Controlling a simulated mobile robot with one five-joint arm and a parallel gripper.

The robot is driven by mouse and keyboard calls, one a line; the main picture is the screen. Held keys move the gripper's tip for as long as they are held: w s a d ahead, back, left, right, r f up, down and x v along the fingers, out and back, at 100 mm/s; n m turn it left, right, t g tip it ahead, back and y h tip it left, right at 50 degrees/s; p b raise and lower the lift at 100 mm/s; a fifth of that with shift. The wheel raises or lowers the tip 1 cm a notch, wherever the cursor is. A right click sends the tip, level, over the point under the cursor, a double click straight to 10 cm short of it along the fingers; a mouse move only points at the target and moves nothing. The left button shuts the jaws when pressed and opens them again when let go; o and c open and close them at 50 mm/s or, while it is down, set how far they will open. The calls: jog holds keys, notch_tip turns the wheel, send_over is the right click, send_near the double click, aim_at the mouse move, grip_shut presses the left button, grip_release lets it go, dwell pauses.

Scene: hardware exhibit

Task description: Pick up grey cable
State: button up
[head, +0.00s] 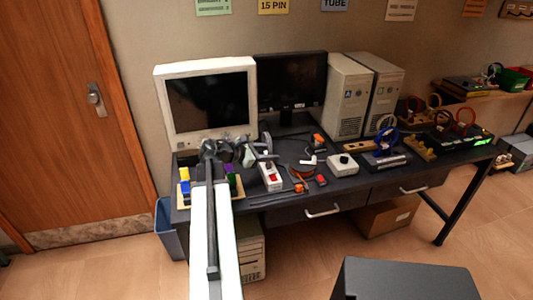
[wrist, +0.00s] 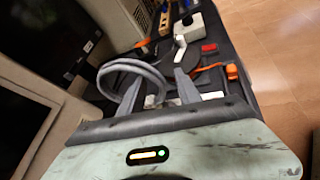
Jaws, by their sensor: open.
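A grey cable (wrist: 112,68) shows as a standing loop in the wrist view, just left of centre. My gripper (wrist: 158,80) is open, and its left finger overlaps the loop in the picture. I cannot tell whether the finger is inside the loop or in front of it, or whether they touch. In the head view my gripper (head: 236,151) is over the left part of the desk, in front of the white monitor. There, grey shapes by the jaws are too small to tell cable from fingers.
The dark desk (head: 345,181) carries a white monitor (head: 163,105), a black monitor (head: 291,75) and two beige computer towers (head: 347,95). A white switch box (head: 269,176), orange cables (head: 299,186) and a white box (head: 342,164) lie to the right of my gripper.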

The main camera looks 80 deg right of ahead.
jog(key=shift+s+d+f, duration=0.2)
jog(key=shift+s, duration=0.05)
jog(key=shift+r, duration=0.1)
grip_shut()
jog(key=shift+w+r, duration=0.1)
notch_tip(320, 180, up, 10)
jog(key=p, duration=1)
